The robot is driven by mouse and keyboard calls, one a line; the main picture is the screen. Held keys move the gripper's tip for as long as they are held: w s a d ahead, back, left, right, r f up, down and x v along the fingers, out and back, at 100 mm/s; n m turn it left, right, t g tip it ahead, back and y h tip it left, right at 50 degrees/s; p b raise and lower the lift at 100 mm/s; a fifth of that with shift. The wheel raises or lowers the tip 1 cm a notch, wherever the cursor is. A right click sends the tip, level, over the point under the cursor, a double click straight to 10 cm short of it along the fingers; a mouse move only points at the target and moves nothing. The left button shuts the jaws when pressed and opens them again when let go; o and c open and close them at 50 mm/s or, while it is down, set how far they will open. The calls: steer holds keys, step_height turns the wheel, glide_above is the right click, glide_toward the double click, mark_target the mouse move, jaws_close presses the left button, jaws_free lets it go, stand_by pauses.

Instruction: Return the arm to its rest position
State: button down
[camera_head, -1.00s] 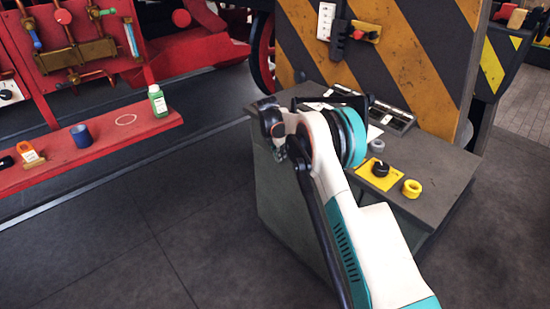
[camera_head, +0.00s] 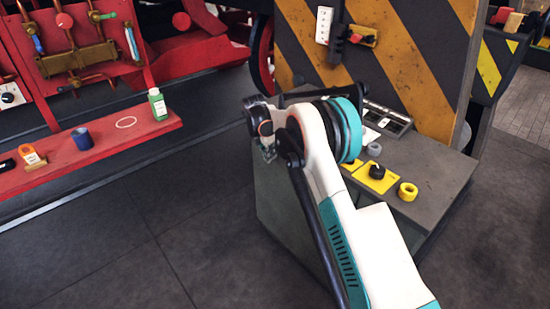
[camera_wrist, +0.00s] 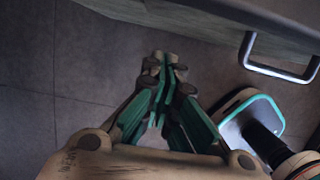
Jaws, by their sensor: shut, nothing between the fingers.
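My arm reaches up from the bottom of the head view and bends in front of the grey cabinet (camera_head: 440,178). My gripper (camera_wrist: 166,62) points down over the dark floor in the wrist view. Its fingertips are together with nothing between them. In the head view the gripper is mostly hidden behind the arm's end. Part of my own base shows at the lower right of the wrist view.
The cabinet top holds a yellow plate with a black knob (camera_head: 376,173), a yellow ring (camera_head: 408,191) and a grey ring (camera_head: 374,149). A red shelf (camera_head: 105,145) at left carries a green bottle (camera_head: 157,104) and a blue cup (camera_head: 82,138). Floor between them is clear.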

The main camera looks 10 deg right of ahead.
steer(key=s+d+r+m+t+p, duration=0.1)
steer(key=s+r+m, duration=0.25)
steer(key=r, duration=0.65)
steer(key=s+d+r+m+p, duration=0.15)
steer(key=s+r, duration=0.25)
steer(key=r, duration=0.6)
steer(key=s+d+r+m+t+y+b, duration=0.1)
steer(key=s+d+r+m, duration=0.3)
steer(key=s+r+m, duration=0.55)
steer(key=s+d+r+m+t+y, duration=0.1)
steer(key=s+d+m, duration=0.1)
steer(key=s, duration=0.7)
steer(key=s+d+r+m+t, duration=0.1)
steer(key=s+r, duration=0.1)
steer(key=s, duration=0.8)
steer(key=s+f+m, duration=0.3)
steer(key=s, duration=0.4)
steer(key=s+d+f+m+t, duration=0.1)
steer(key=s+f+m, duration=0.2)
steer(key=s, duration=0.4)
steer(key=shift+d+m+t, duration=0.25)
steer(key=shift+m+t, duration=0.05)
steer(key=shift+m, duration=0.35)
